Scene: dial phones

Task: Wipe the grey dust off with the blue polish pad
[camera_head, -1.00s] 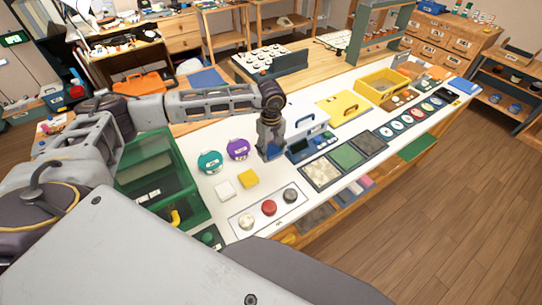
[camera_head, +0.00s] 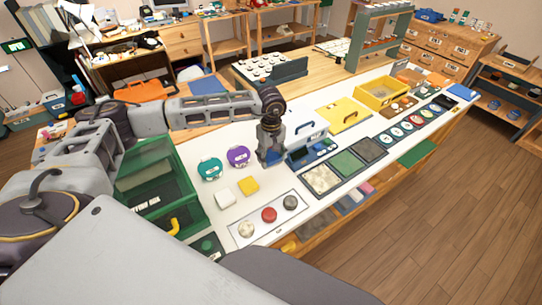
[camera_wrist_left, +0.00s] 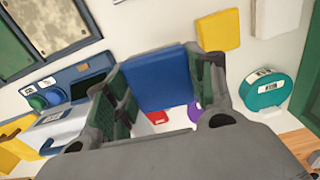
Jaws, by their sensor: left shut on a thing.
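My left gripper (camera_head: 270,154) is shut on the blue polish pad (camera_wrist_left: 158,78), which lies between its two fingers. In the head view the gripper hangs over the white table, between the purple round case and the blue-grey box, and mostly hides the pad. I cannot tell whether the pad touches anything below. A pale, speckled grey dusty panel (camera_head: 321,180) lies flat to the right of the gripper, apart from it. The panel also shows at the upper left of the wrist view (camera_wrist_left: 50,22). My right gripper is out of view.
Beside the dusty panel are a green panel (camera_head: 347,163) and a dark one (camera_head: 371,149). The blue-grey box (camera_head: 312,152) stands between gripper and panels. White (camera_head: 224,195) and yellow (camera_head: 248,186) pads, teal (camera_head: 210,169) and purple (camera_head: 238,156) cases and a green crate (camera_head: 186,200) are left.

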